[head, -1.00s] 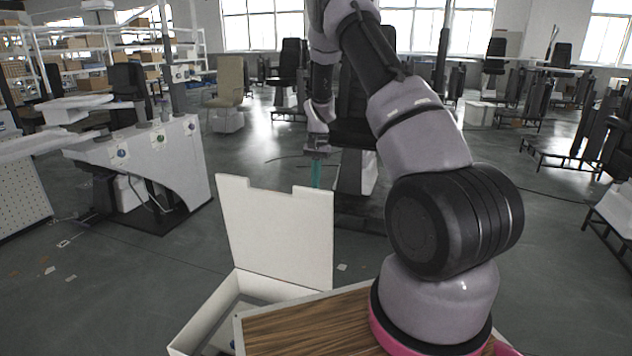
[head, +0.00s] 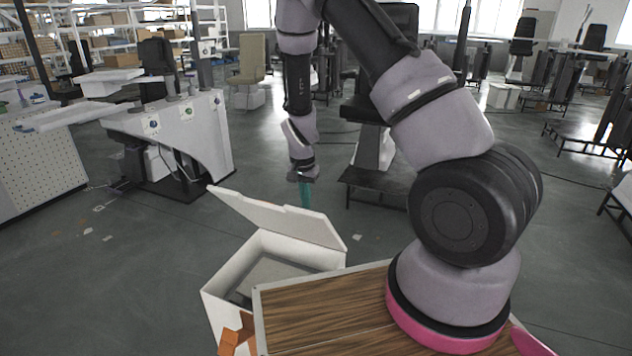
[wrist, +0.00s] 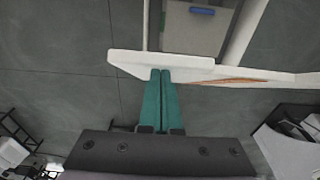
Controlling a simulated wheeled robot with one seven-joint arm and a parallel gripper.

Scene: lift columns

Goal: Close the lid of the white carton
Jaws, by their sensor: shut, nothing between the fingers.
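The white carton (head: 222,305) stands on the floor at the front left of my wooden top in the head view. Its lid (head: 275,217) is partly lowered and slopes over the opening, which still shows a grey inside. My gripper (head: 306,195) points down at the far side of the lid, its teal fingers together and empty. In the wrist view the fingertips (wrist: 161,74) meet the edge of the white lid (wrist: 190,66), seeming to touch it. Beyond the lid the carton's inside (wrist: 195,30) shows, with a small blue thing (wrist: 202,11) in it.
An orange object (head: 232,338) is by the carton's near side. A white workstation (head: 185,130) stands at the left, and a dark chair-like lift column (head: 375,150) stands behind my gripper.

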